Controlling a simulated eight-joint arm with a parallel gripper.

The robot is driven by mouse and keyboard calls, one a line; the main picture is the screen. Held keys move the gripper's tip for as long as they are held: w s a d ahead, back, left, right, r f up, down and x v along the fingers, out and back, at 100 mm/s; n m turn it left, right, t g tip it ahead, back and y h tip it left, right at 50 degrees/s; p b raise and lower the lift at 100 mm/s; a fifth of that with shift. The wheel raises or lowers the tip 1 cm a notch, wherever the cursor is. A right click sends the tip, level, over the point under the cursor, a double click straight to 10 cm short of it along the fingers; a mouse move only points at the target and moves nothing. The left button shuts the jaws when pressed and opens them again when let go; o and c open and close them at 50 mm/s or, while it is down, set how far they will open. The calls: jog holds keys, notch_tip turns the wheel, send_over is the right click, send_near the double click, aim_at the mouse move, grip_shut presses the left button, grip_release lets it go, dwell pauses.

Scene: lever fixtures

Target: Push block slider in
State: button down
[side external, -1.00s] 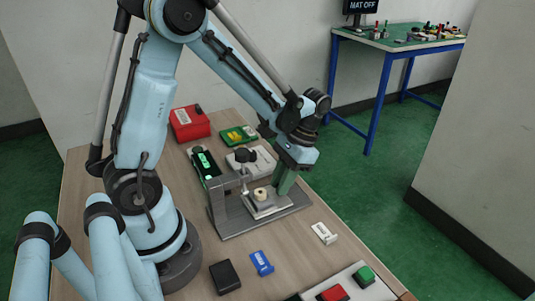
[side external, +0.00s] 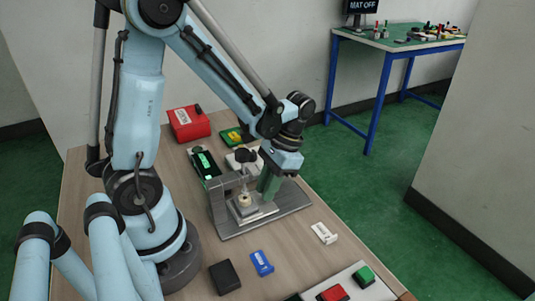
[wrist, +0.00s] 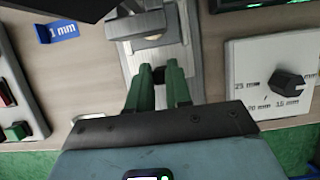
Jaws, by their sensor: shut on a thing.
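The block slider (side external: 245,209) is a pale metal block on the grey fixture base (side external: 285,209). It carries a small round tan piece (side external: 244,200) and sits beneath the fixture's upright clamp frame (side external: 222,188). In the wrist view the slider (wrist: 150,22) is at the top centre, partly cut off by a dark shape. My gripper (side external: 267,187) is at the slider's outer end, low over the base. In the wrist view its green fingers (wrist: 159,76) are close together, shut on a small dark knob at the slider's near end. The knob is mostly hidden in the side view.
A white dial box (wrist: 270,85) stands right of the fixture in the wrist view. A blue 1 mm block (side external: 262,262), a black block (side external: 225,276), a white block (side external: 324,233) and a red-and-green button box (side external: 348,286) lie nearby. A red case (side external: 189,123) is behind.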

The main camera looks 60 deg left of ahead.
jog(key=c, duration=1)
grip_release()
jog(key=shift+s, duration=0.3)
jog(key=shift+c, duration=0.2)
jog(key=shift+w+r, duration=0.1)
jog(key=shift+w, duration=0.05)
jog(key=v, duration=1.2)
jog(key=d+t, duration=0.1)
jog(key=t, duration=0.3)
jog(key=d+t, duration=0.1)
jog(key=t, duration=0.2)
jog(key=s+d+t, duration=0.1)
jog(key=d+t, duration=0.1)
jog(key=t, duration=0.2)
jog(key=shift+t, duration=0.3)
